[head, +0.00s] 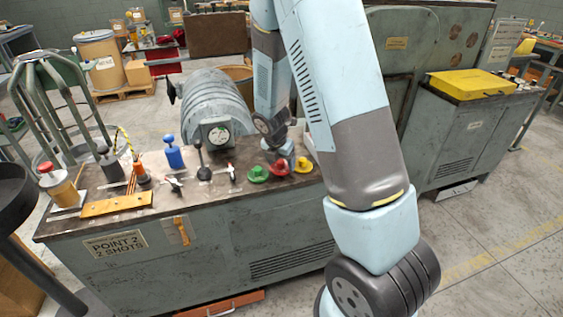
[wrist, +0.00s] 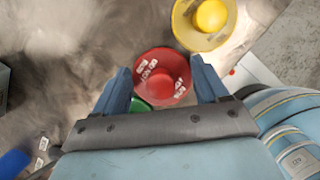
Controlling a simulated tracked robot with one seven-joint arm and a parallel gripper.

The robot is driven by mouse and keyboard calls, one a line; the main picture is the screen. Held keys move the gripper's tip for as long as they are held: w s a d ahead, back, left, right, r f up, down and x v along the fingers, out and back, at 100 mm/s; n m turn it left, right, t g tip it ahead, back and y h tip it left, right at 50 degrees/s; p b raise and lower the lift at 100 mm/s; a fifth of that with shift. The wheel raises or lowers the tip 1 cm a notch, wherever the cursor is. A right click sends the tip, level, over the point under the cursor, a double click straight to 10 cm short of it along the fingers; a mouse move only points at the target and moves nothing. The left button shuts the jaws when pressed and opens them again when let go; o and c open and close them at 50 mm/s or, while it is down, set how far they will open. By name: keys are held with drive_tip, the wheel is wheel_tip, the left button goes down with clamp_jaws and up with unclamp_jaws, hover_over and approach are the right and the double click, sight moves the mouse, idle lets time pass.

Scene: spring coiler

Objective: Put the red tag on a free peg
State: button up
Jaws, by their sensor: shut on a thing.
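A red round piece (wrist: 162,76) with white lettering sits between the two fingertips of my gripper (wrist: 160,84) in the wrist view. The fingers are closed on it from both sides. In the head view my gripper (head: 278,151) is low over the bench, and the red piece (head: 279,168) shows just below it. I cannot tell for certain whether this piece is the red tag. A green round piece (wrist: 139,104) shows partly behind it; the gripper hides the rest. I cannot make out a free peg in either view.
A yellow knobbed disc (wrist: 211,16) is close by on the bench (head: 125,235). A green knobbed disc (head: 257,174) stands to the left. Black-handled levers (head: 203,165) and a blue knob (head: 174,155) stand farther left. An orange tag (head: 181,231) hangs on the bench front.

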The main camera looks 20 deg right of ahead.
drive_tip(key=shift+f, duration=0.5)
idle(0.7)
drive_tip(key=o, duration=1.1)
drive_tip(key=shift+s, duration=0.1)
drive_tip(key=w+v, duration=0.1)
drive_tip(key=v, duration=0.7)
drive_tip(key=w+d+v, duration=0.1)
drive_tip(key=v, duration=0.8)
drive_tip(key=d+r+v, duration=0.1)
drive_tip(key=v, duration=0.8)
drive_tip(key=shift+w+d+r, duration=0.1)
drive_tip(key=shift+w+d, duration=0.1)
drive_tip(key=shift+w, duration=0.2)
drive_tip(key=s+d+r+m+t, duration=0.1)
drive_tip(key=s+r+m, duration=0.1)
drive_tip(key=s+m, duration=0.6)
drive_tip(key=s+d+r+m+t+y, duration=0.1)
drive_tip(key=s+r+m, duration=0.2)
drive_tip(key=s+m, duration=0.6)
drive_tip(key=s+d+r+m+t+y, duration=0.1)
drive_tip(key=s+r+m, duration=0.2)
drive_tip(key=s+m, duration=0.5)
drive_tip(key=shift+s+m, duration=0.35)
drive_tip(key=shift+m, duration=0.65)
